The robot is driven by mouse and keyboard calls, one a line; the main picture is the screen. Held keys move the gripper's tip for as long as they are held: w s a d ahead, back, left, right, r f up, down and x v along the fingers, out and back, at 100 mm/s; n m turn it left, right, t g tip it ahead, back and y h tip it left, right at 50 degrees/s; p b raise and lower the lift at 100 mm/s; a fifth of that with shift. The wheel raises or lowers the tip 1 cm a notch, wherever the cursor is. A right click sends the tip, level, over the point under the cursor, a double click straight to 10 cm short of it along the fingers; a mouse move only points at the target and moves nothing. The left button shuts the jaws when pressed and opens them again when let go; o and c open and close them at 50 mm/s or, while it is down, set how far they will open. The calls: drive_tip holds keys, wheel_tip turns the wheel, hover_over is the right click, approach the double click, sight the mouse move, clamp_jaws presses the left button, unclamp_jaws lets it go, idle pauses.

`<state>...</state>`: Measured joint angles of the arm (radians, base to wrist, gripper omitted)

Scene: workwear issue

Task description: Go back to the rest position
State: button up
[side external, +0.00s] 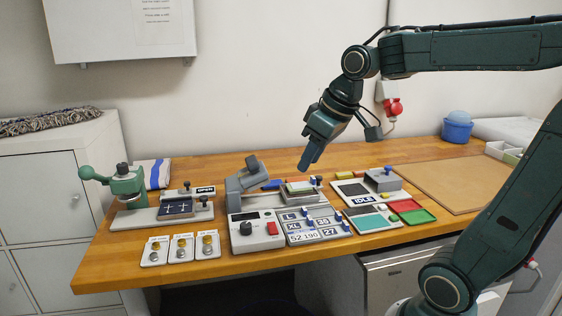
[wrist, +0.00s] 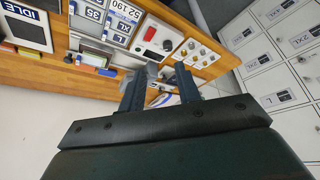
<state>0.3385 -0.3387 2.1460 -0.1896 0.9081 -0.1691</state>
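My gripper (side external: 308,162) hangs in the air above the back middle of the bench, pointing down and slightly left, clear of the things on it. In the wrist view my gripper (wrist: 160,85) shows two blue-grey fingers set well apart. A gap lies between them and I see nothing held there. The wooden workbench (side external: 120,262) lies below. On its middle stands a grey press-like device (side external: 245,185) with its head raised, behind a control box (side external: 258,230) with a black knob and a red button.
A green hand press (side external: 125,183) stands at left, with several small cards (side external: 181,249) in front. A size-label board (side external: 318,226), an IDLE station (side external: 366,202), green and red trays (side external: 415,215) and a brown mat (side external: 450,185) lie to the right. A blue tub (side external: 457,130) stands behind.

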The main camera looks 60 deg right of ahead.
drive_tip(key=s+a+f, duration=0.2)
drive_tip(key=s+a, duration=0.1)
drive_tip(key=s, duration=0.2)
drive_tip(key=s+a+f, duration=0.2)
drive_tip(key=s+a, duration=0.1)
drive_tip(key=s, duration=0.3)
drive_tip(key=shift+s+a+f+t, duration=0.15)
drive_tip(key=shift+a+f+t, duration=0.1)
drive_tip(key=shift+a+t, duration=0.05)
idle(1.1)
